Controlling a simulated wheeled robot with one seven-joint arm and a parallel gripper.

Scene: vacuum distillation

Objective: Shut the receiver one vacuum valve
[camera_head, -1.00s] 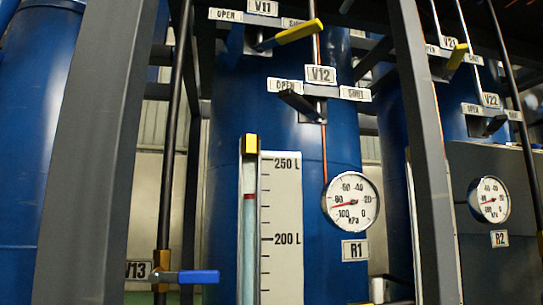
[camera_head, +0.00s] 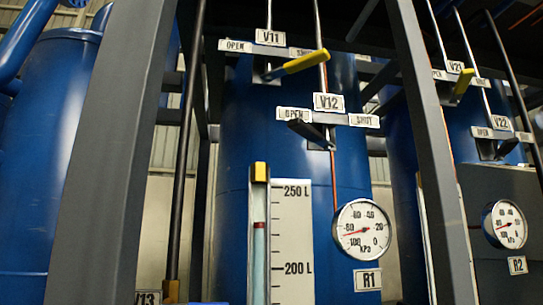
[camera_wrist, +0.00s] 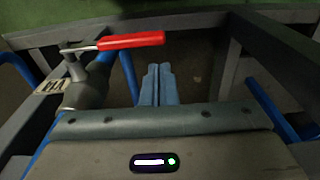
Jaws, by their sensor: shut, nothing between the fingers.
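Receiver R1 is the blue tank (camera_head: 235,150) in the middle of the head view, with two labelled valves on its front. The upper valve V11 has a yellow lever (camera_head: 305,62) that points right, toward its partly hidden SHUT plate. The lower valve V12 has a black lever (camera_head: 309,134) that points left, toward its OPEN plate (camera_head: 294,114). The frames do not state which of these is the vacuum valve. My gripper (camera_wrist: 158,72) shows only in the wrist view, shut and empty, away from both levers.
An R1 pressure gauge (camera_head: 361,229) and a level scale (camera_head: 292,240) sit below the valves. Grey frame posts (camera_head: 108,160) stand in front on both sides. A red-handled valve (camera_wrist: 130,41) lies near my gripper in the wrist view. R2's valves are at the right.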

